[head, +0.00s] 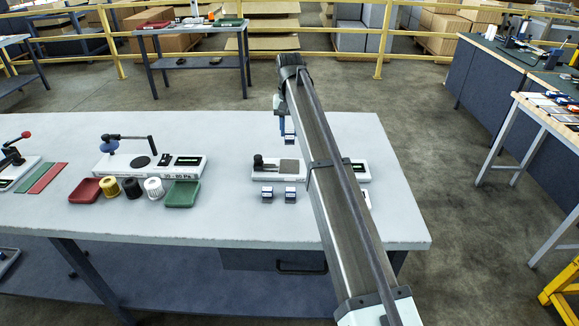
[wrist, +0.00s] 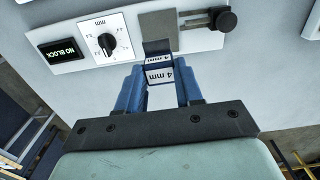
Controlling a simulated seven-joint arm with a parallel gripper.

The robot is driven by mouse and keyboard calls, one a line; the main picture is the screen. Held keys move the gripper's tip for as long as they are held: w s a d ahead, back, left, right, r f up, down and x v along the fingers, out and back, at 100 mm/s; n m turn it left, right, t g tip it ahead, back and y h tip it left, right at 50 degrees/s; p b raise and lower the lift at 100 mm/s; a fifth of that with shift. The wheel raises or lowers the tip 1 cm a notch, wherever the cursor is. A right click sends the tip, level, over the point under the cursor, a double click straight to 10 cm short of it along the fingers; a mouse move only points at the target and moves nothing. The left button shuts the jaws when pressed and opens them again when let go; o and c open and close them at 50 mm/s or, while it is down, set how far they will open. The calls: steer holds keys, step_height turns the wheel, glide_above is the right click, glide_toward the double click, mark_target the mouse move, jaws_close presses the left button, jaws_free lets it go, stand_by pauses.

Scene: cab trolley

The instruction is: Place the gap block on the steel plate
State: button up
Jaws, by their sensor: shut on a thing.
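My gripper (wrist: 159,86) has its two blue fingers shut on the gap block (wrist: 158,73), a dark blue piece with a white band reading "4 mm". In the head view the held block (head: 289,139) hangs below the fingers, above the white gauge unit. The steel plate (wrist: 158,28) is a grey square on that unit, just beyond the block in the wrist view; it also shows in the head view (head: 289,166). The plate is bare where visible. I cannot tell the exact height of the block over it.
The gauge has a dial (wrist: 106,40), a display reading "NO BLOCK" (wrist: 60,52) and a black-knobbed slide (wrist: 222,19) beside the plate. Two similar blocks (head: 267,193) (head: 291,194) stand in front. Another gauge (head: 150,165), spools and trays are further left. My arm hides part of the unit.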

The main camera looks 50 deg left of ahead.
steer(key=shift+w+a, duration=0.15)
steer(key=shift+f, duration=5)
steer(key=shift+f, duration=0.1)
steer(key=o, duration=1.1)
step_height(320, 180, up, 11)
steer(key=shift+f, duration=0.1)
steer(key=shift+r, duration=0.75)
